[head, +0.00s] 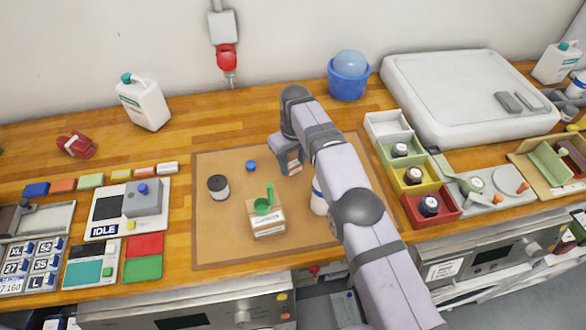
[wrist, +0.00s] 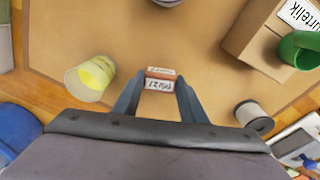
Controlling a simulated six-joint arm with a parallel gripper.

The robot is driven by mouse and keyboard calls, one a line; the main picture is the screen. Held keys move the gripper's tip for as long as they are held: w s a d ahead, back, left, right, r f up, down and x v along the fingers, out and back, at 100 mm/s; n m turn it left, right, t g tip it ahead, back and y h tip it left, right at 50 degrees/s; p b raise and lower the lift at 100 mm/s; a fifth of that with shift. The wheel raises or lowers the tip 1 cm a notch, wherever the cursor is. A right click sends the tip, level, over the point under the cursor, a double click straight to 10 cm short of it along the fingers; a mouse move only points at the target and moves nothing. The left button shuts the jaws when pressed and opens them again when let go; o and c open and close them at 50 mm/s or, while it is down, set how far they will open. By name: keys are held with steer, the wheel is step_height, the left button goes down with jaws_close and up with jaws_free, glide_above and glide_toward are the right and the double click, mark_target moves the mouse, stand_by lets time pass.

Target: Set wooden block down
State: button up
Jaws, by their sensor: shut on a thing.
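My gripper (head: 293,168) is over the back part of the brown mat (head: 215,245). In the wrist view its two fingers (wrist: 158,88) are closed on a small wooden block (wrist: 160,73), reddish brown with white printed labels. In the head view the block (head: 295,169) shows only in part, at the fingertips. I cannot tell whether its underside touches the mat.
A yellowish cup (wrist: 92,77) shows beside my gripper in the wrist view. Coloured bins (head: 424,205) stand right. Mat around the block looks clear.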

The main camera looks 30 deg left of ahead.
mark_target(293, 166)
steer(key=shift+f+p, duration=0.5)
steer(key=shift+f, duration=1)
steer(key=shift+f, duration=0.15)
steer(key=o, duration=1.1)
steer(key=shift+r, duration=0.2)
step_height(293, 166, up, 12)
steer(key=b, duration=0.2)
steer(key=shift+s+d, duration=0.45)
